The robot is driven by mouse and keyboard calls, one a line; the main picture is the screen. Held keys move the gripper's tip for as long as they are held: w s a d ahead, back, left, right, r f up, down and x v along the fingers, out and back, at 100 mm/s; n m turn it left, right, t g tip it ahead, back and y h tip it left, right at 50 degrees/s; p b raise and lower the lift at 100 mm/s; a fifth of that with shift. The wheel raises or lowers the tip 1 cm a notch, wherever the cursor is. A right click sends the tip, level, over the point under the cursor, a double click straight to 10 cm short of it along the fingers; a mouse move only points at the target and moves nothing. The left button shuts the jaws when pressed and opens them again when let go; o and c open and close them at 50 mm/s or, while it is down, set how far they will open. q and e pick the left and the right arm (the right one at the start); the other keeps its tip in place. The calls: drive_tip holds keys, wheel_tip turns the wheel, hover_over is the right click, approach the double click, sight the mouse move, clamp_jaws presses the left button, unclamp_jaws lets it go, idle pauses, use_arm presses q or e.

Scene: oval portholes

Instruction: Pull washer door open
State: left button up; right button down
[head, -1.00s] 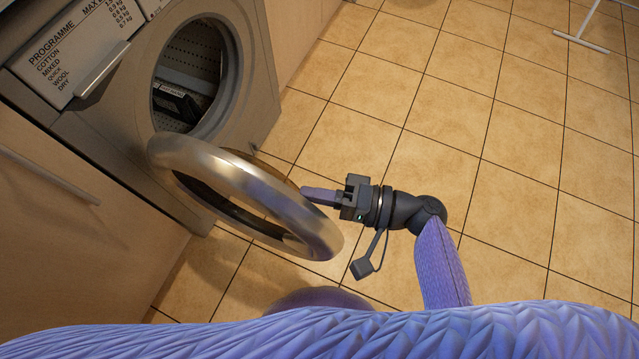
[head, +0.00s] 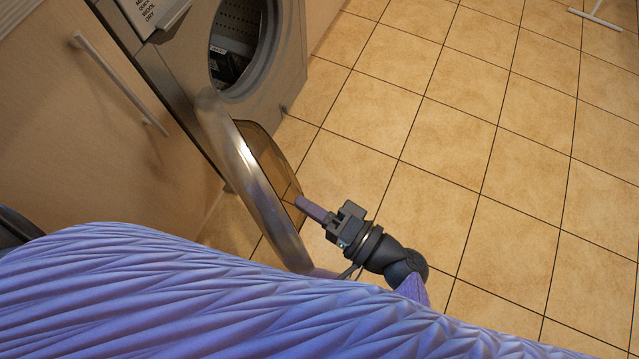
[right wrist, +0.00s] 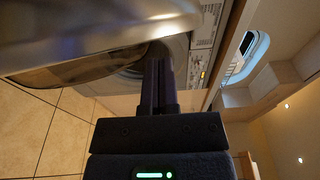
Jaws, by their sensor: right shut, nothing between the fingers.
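The washer door (head: 243,165), a thick silver ring with a bulging tinted glass, stands wide open, swung out from the washer (head: 288,85). The round drum opening (head: 238,45) is uncovered. My right gripper (head: 300,202) is shut and empty, its fingertips at the inner, glass side of the door near the free end; I cannot tell if they touch. In the right wrist view the shut fingers (right wrist: 158,75) point at the door (right wrist: 100,35), which fills the upper left. The door's lower end is partly hidden behind my body. My left gripper is not in view.
A wooden cabinet front (head: 60,130) with a long bar handle (head: 118,83) stands left of the washer. The tiled floor (head: 450,150) to the right is clear, apart from a white stand foot (head: 596,18) at the top right.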

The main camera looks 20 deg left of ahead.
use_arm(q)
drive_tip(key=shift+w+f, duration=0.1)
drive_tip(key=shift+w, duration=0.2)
